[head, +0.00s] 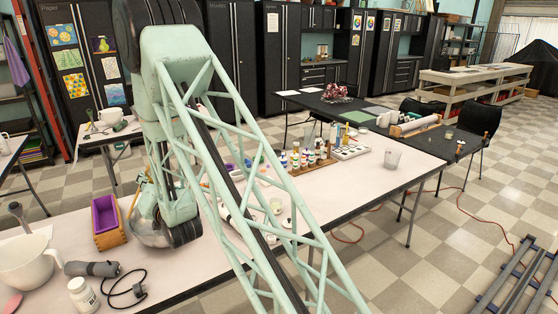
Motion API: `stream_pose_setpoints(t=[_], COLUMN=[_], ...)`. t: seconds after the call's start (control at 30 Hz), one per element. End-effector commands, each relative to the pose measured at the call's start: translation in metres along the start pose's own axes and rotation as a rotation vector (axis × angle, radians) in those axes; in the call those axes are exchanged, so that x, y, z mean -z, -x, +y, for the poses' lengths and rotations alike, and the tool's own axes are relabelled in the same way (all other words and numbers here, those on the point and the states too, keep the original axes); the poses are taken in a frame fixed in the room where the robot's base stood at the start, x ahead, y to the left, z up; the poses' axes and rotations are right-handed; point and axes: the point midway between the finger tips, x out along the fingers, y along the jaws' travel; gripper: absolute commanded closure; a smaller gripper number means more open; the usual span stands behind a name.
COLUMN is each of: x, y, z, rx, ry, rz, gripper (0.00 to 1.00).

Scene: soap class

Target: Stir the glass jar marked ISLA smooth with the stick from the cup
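No ISLA label can be read in the head view. Small pale jars or cups (276,205) stand on the long pale table, partly behind my mint lattice arm, and I cannot tell which is the ISLA jar. My arm covers the middle of the view, and I cannot make out my gripper's fingers.
Several small bottles (309,157) stand grouped at the back of the table. A purple-lined wooden box (107,221), a white pitcher (25,263), a grey corded tool (91,268) and a white bottle (83,296) are at the left. The table's front right is clear.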

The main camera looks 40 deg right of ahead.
Motion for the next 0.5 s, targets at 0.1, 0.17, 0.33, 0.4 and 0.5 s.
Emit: stream_pose_setpoints(t=[0.1,0.17,0.33,0.4,0.5], x=[0.001,0.002,0.009,0.015,0.025], y=[0.000,0.000,-0.002,-0.004,-0.005], z=[0.001,0.002,0.014,0.023,0.039], rx=[-0.001,-0.002,-0.009,-0.014,-0.023], ry=[0.001,0.002,0.016,0.026,0.045], rz=[0.000,0.001,0.008,0.013,0.021], gripper=[1.00,1.00,1.00,1.00,1.00])
